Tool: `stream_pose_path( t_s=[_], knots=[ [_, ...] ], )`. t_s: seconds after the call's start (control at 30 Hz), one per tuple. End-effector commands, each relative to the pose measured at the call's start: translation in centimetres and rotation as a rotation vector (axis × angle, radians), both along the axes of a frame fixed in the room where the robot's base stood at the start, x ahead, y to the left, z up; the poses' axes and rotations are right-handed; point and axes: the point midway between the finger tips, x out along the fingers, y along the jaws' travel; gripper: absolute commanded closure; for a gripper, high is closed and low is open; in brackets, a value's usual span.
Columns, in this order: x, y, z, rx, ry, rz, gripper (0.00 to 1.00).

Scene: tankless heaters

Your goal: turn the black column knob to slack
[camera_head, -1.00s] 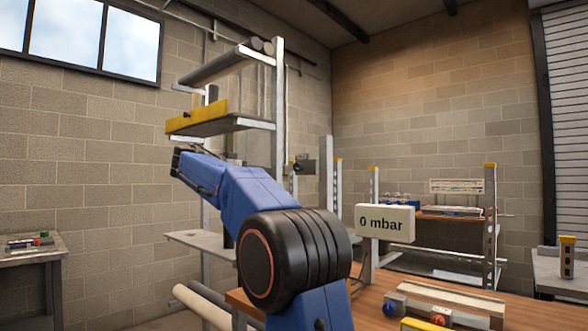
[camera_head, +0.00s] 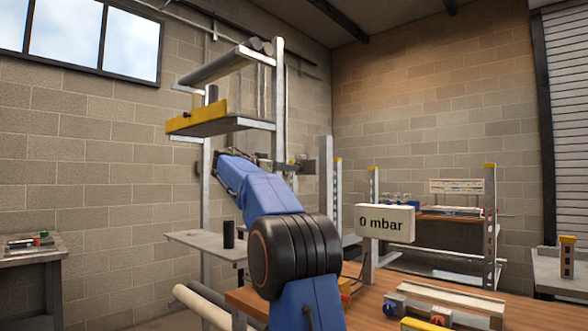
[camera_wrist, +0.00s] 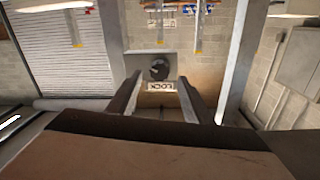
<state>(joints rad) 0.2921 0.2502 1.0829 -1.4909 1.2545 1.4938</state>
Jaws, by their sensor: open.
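The black knob (camera_wrist: 158,70) sits on a grey plate (camera_wrist: 133,65) in the wrist view, ahead of my gripper. A white label (camera_wrist: 161,87) below it reads LOCK, upside down in this picture. The knob's pointer direction is too small to tell. My gripper (camera_wrist: 160,78) is open, one finger on each side of the knob in the picture, with nothing held. I cannot tell whether the fingers reach the knob's depth.
A wooden bench (camera_head: 365,308) with a sign reading 0 mbar (camera_head: 384,222) lies at front right. A grey rack (camera_head: 280,100) with a yellow-edged shelf (camera_head: 197,117) stands behind my arm. A black cylinder (camera_head: 228,234) stands on a lower grey shelf (camera_head: 195,241).

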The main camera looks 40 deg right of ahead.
Motion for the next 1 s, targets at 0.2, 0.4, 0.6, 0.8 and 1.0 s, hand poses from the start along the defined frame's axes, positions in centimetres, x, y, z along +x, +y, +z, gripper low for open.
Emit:
stream_pose_path(
  t_s=[0.2, 0.4, 0.6, 0.8, 1.0],
  knots=[
    [0.1, -3.2, 0.0, -0.001, -0.001, -0.001, 0.54],
    [0.1, -4.5, 0.0, 0.000, 0.000, 0.000, 0.54],
    [0.2, -4.7, 0.0, 0.000, 0.000, 0.001, 0.54],
    [0.2, -4.7, 0.0, 0.000, 0.000, 0.001, 0.73],
    [0.1, -4.7, 0.0, 0.000, 0.000, 0.000, 0.95]
  ],
)
